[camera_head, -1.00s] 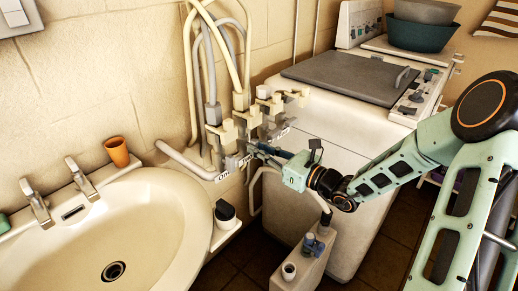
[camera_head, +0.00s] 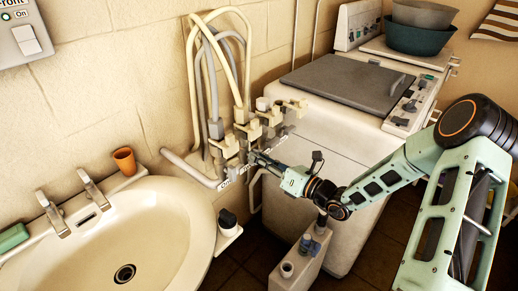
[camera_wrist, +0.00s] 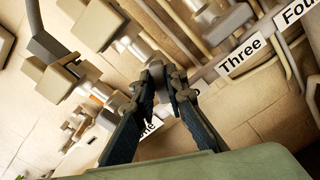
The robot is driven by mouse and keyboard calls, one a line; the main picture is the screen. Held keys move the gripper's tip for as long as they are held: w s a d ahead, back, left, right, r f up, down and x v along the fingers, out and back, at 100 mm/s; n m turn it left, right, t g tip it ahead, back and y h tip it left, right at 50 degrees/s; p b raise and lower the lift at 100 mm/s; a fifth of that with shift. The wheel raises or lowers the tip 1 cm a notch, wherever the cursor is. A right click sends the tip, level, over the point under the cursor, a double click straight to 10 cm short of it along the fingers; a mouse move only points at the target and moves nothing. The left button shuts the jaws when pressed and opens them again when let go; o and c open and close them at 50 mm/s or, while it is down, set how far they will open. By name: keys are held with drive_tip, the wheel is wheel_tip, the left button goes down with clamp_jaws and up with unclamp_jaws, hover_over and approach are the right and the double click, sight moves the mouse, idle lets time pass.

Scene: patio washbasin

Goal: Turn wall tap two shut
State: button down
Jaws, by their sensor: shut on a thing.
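A row of cream and grey wall taps runs along the pipe beside the basin. Labels One (camera_wrist: 148,127), Three (camera_wrist: 242,58) and Four (camera_wrist: 296,12) show in the wrist view; the Two label is mostly hidden behind a finger. Wall tap two (camera_head: 247,130) is the second from the left in the head view. My gripper (camera_wrist: 160,80) is shut on a small grey part by the Two label, apparently the tap's handle. In the head view my gripper (camera_head: 254,157) reaches the row from the right. The fingers hide much of the handle, so its angle is unclear.
The white basin (camera_head: 165,205) with an orange cup (camera_head: 125,160) lies left. A washing machine (camera_head: 322,125) stands close behind my arm. A pale container (camera_head: 298,268) stands below my wrist. Hoses (camera_head: 190,80) rise above the taps. A switch box (camera_head: 28,38) is upper left.

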drive_tip(key=m+p, duration=0.4)
drive_tip(key=m, duration=0.2)
drive_tip(key=m+p, duration=0.5)
drive_tip(key=m, duration=0.1)
drive_tip(key=shift+w+d+f, duration=0.1)
drive_tip(key=shift+f, duration=0.1)
idle(0.5)
drive_tip(key=c, duration=1.9)
unclamp_jaws()
drive_tip(key=shift+c, duration=0.2)
drive_tip(key=v, duration=1.2)
